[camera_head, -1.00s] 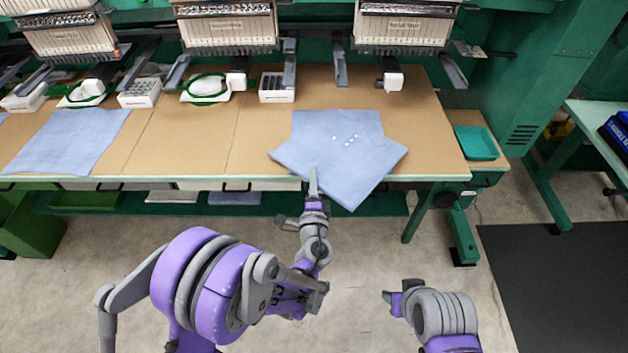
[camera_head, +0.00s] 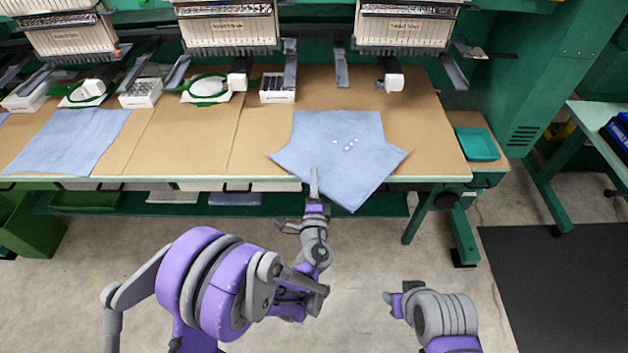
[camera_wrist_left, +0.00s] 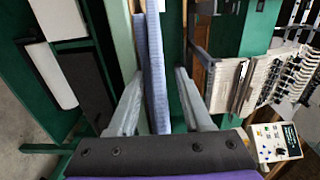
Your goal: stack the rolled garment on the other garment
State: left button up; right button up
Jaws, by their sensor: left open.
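Two light-blue garments overlap on the brown table near its front edge. The upper one (camera_head: 350,165) lies turned, with a corner over the edge and small white spots on it. The other (camera_head: 352,122) shows behind it. Neither looks clearly rolled from here. My left gripper (camera_head: 314,182) is at the front edge of the upper garment. In the left wrist view its two fingers (camera_wrist_left: 158,108) are open, one on each side of blue cloth (camera_wrist_left: 155,60). I cannot tell whether they touch it. My right gripper's fingers are not visible.
Another flat blue cloth (camera_head: 66,140) lies on the table at left. Embroidery heads (camera_head: 230,25) hang over the back, with hoops and small white boxes (camera_head: 277,92) below. Bare tabletop (camera_head: 190,145) lies left of the garments.

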pick_arm(q)
jog(key=s+b, duration=0.1)
jog(key=s, duration=1)
jog(key=shift+s+b, duration=0.3)
jog(key=shift+s, duration=0.1)
